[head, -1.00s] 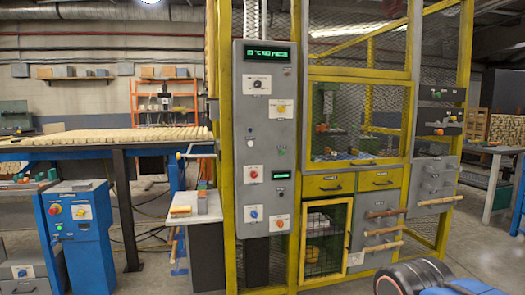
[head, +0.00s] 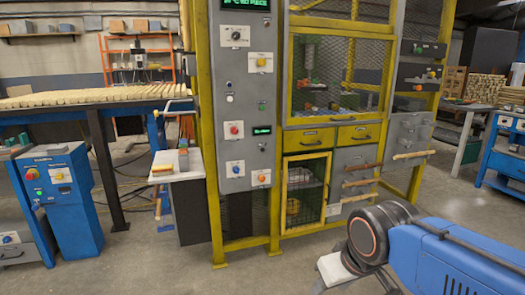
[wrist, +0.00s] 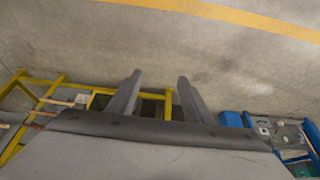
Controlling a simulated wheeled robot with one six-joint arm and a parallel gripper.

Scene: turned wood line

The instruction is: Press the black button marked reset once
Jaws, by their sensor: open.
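The grey control panel (head: 237,110) stands upright on the yellow-framed cage in the head view. It carries several small buttons and knobs on white plates, including a red one (head: 234,130) and blue and orange ones lower down. The labels are too small to read, so I cannot tell which button is marked reset. In the wrist view my gripper (wrist: 156,97) is open and empty, its two grey fingers apart above bare floor. It is well away from the panel; my arm shows at the lower right of the head view.
The yellow cage (head: 207,145) has drawers and wooden-handled bars on its right. A small white-topped stand (head: 178,166) with coloured blocks is left of the panel. A blue machine (head: 67,200) stands further left. The floor (head: 170,268) in front is clear.

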